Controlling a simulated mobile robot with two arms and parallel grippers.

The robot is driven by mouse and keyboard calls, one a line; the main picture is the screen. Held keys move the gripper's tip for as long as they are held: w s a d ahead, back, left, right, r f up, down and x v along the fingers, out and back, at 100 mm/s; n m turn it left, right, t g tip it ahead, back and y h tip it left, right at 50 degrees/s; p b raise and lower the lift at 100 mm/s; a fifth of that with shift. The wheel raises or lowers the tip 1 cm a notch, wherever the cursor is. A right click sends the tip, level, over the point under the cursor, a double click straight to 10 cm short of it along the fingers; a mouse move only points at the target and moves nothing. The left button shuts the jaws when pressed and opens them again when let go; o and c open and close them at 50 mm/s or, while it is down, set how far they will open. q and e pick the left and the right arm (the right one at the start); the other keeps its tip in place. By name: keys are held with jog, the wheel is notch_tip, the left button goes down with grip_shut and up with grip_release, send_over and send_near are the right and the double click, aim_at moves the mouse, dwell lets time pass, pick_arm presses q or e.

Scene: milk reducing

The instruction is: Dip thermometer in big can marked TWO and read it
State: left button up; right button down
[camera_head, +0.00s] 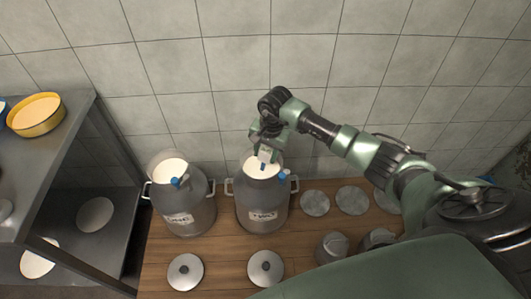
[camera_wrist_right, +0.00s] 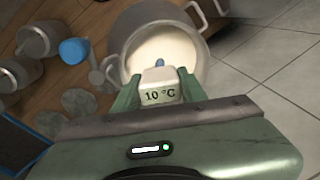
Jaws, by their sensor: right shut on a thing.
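Two big grey metal cans with white milk stand on the wooden floor, each with a pale label too small to read surely: the left can (camera_head: 183,212) and the right can (camera_head: 262,207). My right gripper (camera_head: 265,147) is over the mouth of the right can, shut on the white thermometer (camera_head: 265,156). In the right wrist view the gripper (camera_wrist_right: 158,78) holds the thermometer (camera_wrist_right: 160,86), its display reading 10 °C. The can (camera_wrist_right: 190,45) with milk is right beyond it. The probe's lower end is hard to make out, so I cannot tell its depth. My left gripper is out of view.
Lids lie on the floor in front (camera_head: 185,271) and round discs lie to the right (camera_head: 315,203). Smaller cans (camera_head: 332,246) stand at front right. A metal shelf with a yellow bowl (camera_head: 36,115) is left.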

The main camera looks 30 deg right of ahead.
jog(key=shift+r+p, duration=2.85)
jog(key=shift+r, duration=2.25)
